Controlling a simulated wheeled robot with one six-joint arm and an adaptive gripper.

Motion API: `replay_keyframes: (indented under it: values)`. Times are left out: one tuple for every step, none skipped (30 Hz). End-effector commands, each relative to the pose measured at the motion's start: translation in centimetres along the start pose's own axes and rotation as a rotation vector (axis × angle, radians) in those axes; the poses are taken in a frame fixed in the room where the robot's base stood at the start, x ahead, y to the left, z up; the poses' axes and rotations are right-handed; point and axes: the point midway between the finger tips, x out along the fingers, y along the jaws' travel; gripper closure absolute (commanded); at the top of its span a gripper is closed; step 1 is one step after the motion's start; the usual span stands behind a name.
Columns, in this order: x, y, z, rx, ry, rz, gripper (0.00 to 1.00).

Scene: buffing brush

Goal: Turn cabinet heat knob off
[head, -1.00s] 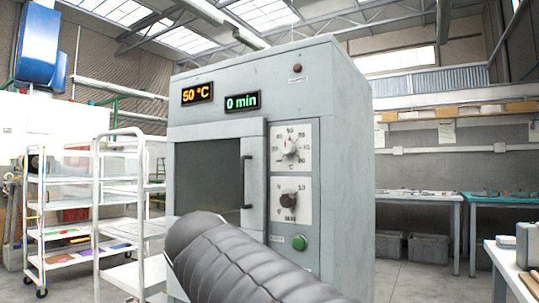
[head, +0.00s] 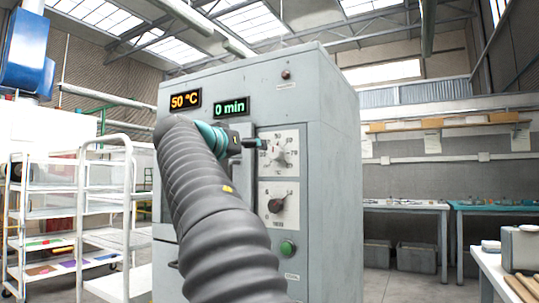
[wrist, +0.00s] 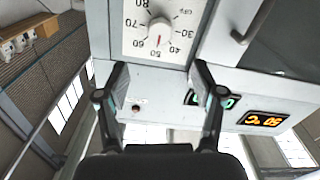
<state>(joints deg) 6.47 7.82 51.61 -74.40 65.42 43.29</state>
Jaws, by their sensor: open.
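The cabinet heat knob (head: 279,154) is the upper round knob on a white numbered dial plate. The orange display (head: 185,100) reads 50 °C. My gripper (head: 261,143) is raised at the upper left of the dial in the head view. In the wrist view my gripper (wrist: 161,72) is open and empty, its fingers apart with the knob beyond their tips and between their lines. I see no contact with the knob.
A lower dark knob (head: 276,205) and a green button (head: 288,248) are below the dial. The green display (head: 231,106) reads 0 min. The cabinet door handle (wrist: 244,30) stands out beside the dial. A white cart (head: 110,200) stands left.

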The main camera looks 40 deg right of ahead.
Motion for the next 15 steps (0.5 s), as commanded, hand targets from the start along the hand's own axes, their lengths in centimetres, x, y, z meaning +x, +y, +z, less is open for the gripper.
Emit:
replay_keyframes:
  values:
    - [0.8,0.1,-0.1,-0.001,-0.001,0.003,0.32]
    - [1.4,0.1,-0.1,-0.002,-0.001,0.004,0.32]
    - [2.1,0.1,-0.1,-0.002,-0.002,0.003,0.32]
    - [2.7,0.1,-0.1,-0.002,-0.002,0.003,0.32]
    - [3.2,0.1,-0.1,-0.002,-0.002,0.003,0.32]
    - [4.0,0.1,-0.1,-0.003,-0.002,0.004,0.32]
    - [4.6,0.1,-0.1,-0.003,-0.002,0.003,0.32]
    - [5.1,0.1,-0.1,-0.002,-0.002,0.002,0.32]
    - [5.9,0.1,-0.2,-0.002,-0.002,0.003,0.32]
    - [6.4,0.1,-0.2,-0.002,-0.002,0.003,0.32]
    - [7.0,0.1,-0.1,-0.002,-0.002,0.002,0.32]
    - [7.7,0.1,-0.1,-0.002,-0.003,0.002,0.32]
    - [8.2,0.1,-0.2,-0.001,-0.002,0.001,0.32]
    - [8.7,0.1,-0.2,-0.002,-0.001,0.001,0.32]
    - [9.4,0.1,-0.1,-0.003,-0.002,0.001,0.32]
